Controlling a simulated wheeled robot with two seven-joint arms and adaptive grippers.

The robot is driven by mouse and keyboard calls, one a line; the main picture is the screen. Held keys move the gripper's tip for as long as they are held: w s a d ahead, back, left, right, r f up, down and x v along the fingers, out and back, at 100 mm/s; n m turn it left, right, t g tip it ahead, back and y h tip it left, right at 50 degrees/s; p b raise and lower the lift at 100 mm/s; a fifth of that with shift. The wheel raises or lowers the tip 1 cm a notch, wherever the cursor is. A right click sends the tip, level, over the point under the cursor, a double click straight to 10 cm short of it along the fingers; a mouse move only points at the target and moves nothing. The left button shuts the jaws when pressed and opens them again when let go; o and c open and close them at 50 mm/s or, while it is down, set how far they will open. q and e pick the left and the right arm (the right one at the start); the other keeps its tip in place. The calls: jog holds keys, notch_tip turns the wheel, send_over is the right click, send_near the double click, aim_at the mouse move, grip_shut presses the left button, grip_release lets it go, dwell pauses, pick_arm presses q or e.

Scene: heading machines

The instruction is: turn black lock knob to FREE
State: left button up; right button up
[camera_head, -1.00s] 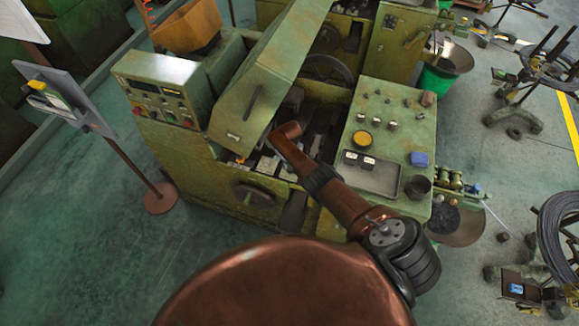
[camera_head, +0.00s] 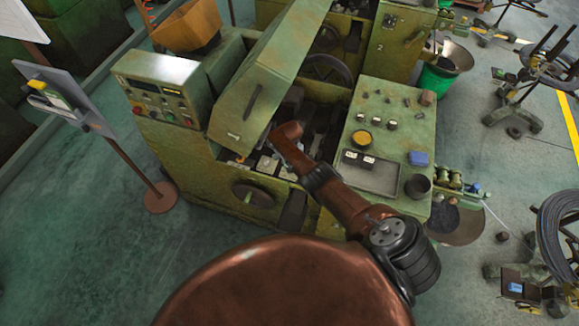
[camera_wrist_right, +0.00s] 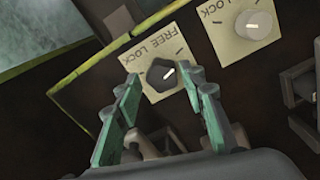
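The black lock knob (camera_wrist_right: 164,73) sits on a cream label plate (camera_wrist_right: 134,60) marked FREE and LOCK in the right wrist view, where the lettering appears upside down. The knob's white pointer line slants toward the upper right, in the picture. My right gripper (camera_wrist_right: 160,90) is open, with one green-padded finger on either side of the knob's near side. I cannot tell whether the fingertips touch it. My left gripper is not in view.
A second plate with a pale knob (camera_wrist_right: 254,25) is beside the black one, at the upper right in the right wrist view. The raised green cover (camera_head: 262,85) stands close to my right arm. A flat tray (camera_head: 370,176) lies on the right-hand bench.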

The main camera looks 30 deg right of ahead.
jog(key=shift+o, duration=0.6)
jog(key=shift+w, duration=0.1)
jog(key=shift+a+r, duration=0.15)
jog(key=shift+r, duration=3.9)
jog(key=shift+f, duration=0.1)
